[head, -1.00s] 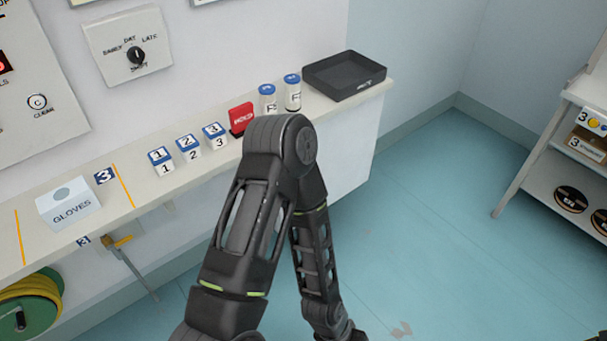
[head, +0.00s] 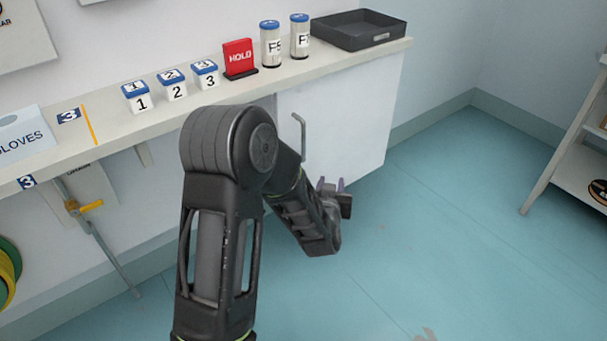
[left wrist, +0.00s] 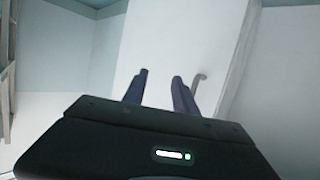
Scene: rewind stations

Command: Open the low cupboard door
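The low cupboard's white door (head: 350,115) is under the right end of the counter and looks shut. A grey bar handle (head: 302,138) stands upright near the door's left edge; my arm hides part of that edge. My left gripper (head: 331,184) is below and right of the handle, apart from it, in front of the door's lower part. In the left wrist view my two dark fingers (left wrist: 160,83) are spread with nothing between them. The handle (left wrist: 198,82) shows just right of them against the white cupboard (left wrist: 190,45).
The counter holds a black tray (head: 358,30), two labelled jars (head: 285,42), a red HOLD sign (head: 239,57), numbered blue-lidded containers (head: 173,86) and a gloves box (head: 22,137). A shelf rack (head: 572,150) stands at right. The blue floor (head: 430,220) before the cupboard is clear.

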